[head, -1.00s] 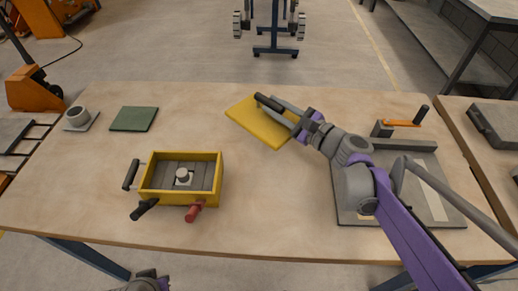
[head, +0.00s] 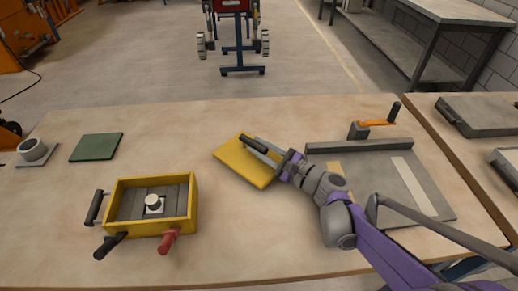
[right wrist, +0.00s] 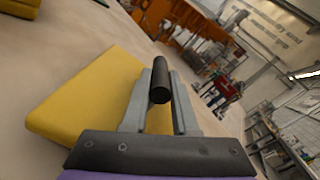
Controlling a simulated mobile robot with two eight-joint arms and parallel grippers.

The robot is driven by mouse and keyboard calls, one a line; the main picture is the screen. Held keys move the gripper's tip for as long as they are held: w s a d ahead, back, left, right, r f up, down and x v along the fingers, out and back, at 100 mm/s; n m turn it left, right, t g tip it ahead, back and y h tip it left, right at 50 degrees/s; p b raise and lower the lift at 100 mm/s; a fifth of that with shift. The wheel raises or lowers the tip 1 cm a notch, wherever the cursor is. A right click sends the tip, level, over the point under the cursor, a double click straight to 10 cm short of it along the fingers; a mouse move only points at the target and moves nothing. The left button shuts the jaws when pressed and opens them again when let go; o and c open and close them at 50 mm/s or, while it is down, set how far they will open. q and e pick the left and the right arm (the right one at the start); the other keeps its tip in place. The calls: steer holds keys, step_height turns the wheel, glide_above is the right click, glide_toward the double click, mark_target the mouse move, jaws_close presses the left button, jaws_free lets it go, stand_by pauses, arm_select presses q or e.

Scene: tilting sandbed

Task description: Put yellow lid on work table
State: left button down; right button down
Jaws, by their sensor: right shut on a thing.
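The yellow lid (head: 240,166) is a flat square plate with a black bar handle (head: 254,144). It lies on, or just above, the work table (head: 300,237), near the table's middle; I cannot tell if it touches. My right gripper (head: 268,150) is shut on the lid's handle. In the right wrist view the fingers (right wrist: 160,88) hold the black handle, with the yellow lid (right wrist: 92,92) below and to the left. The yellow box (head: 151,229) stands open to the left, with a grey inside and a small white-and-grey piece in it. My left gripper is not in view.
A green square pad (head: 96,147) and a grey cup on a plate (head: 33,150) lie at the back left. A grey clamp plate (head: 430,188) with an orange lever (head: 377,122) is on the right. The table between box and lid is clear.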

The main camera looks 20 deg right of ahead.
steer(key=shift+r, duration=0.1)
steer(key=c, duration=0.7)
jaws_free()
steer(key=shift+s+r, duration=0.1)
steer(key=p+v, duration=0.1)
steer(key=v, duration=1.1)
steer(key=shift+p, duration=0.35)
